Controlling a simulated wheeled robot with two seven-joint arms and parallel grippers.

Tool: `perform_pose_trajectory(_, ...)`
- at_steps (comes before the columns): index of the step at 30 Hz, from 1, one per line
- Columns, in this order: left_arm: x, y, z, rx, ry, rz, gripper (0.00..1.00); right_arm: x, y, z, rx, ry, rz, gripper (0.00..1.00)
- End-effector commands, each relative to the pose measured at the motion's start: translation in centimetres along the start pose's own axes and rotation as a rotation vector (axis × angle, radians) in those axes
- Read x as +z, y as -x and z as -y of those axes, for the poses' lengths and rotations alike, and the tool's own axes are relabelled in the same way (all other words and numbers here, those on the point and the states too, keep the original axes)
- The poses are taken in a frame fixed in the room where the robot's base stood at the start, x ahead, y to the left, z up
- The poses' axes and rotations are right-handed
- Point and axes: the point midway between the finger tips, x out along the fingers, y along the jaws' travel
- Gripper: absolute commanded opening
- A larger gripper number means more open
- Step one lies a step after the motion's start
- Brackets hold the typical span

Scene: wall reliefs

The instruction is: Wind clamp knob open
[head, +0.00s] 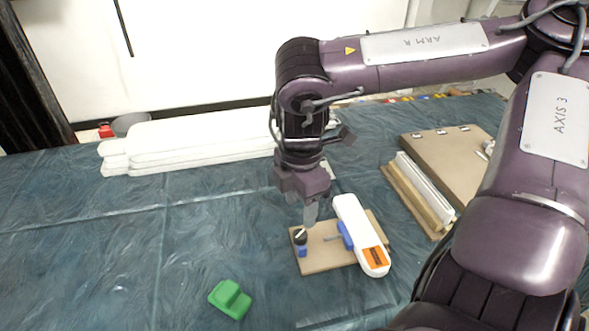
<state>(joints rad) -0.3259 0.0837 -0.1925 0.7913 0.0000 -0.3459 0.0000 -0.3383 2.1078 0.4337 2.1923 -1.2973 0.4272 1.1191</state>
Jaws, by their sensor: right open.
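A black knob (300,236) with a white mark on top and a blue part below it stands at the left side of a brown board (325,262). A blue clamp piece (345,235) with a thin rod pointing toward the knob sits against a white bar (358,228) with an orange label, which lies slanted over the board. My right gripper (310,214) points down just above and slightly right of the knob. It is open, holds nothing visible, and appears apart from the knob. Its fingers overlap in this view. My left gripper is out of view.
A green block (231,299) lies on the blue-green cloth at front left. White planks (190,145) are stacked at the back left, near a grey bowl and a red item. A brown panel (440,150) and white strips lie at right. The cloth's left side is clear.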

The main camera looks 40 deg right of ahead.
Motion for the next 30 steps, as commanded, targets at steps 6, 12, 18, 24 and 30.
perform_pose_trajectory(6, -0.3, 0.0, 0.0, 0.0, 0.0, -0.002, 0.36, 0.0, -3.2, 0.1, -0.007, -0.002, -0.001, 0.5)
perform_pose_trajectory(12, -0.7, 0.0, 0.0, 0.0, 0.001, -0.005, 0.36, 0.0, -6.1, 0.0, -0.004, -0.002, -0.002, 0.5)
perform_pose_trajectory(18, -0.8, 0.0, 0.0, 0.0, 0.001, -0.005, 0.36, 0.0, -7.4, 0.0, -0.001, -0.002, -0.003, 0.5)
perform_pose_trajectory(24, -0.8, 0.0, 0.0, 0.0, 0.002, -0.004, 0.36, 0.0, -7.4, -0.1, 0.0, -0.002, -0.003, 0.5)
perform_pose_trajectory(30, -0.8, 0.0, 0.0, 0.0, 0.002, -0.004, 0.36, 0.0, -7.4, -0.1, 0.0, -0.002, -0.004, 0.29)
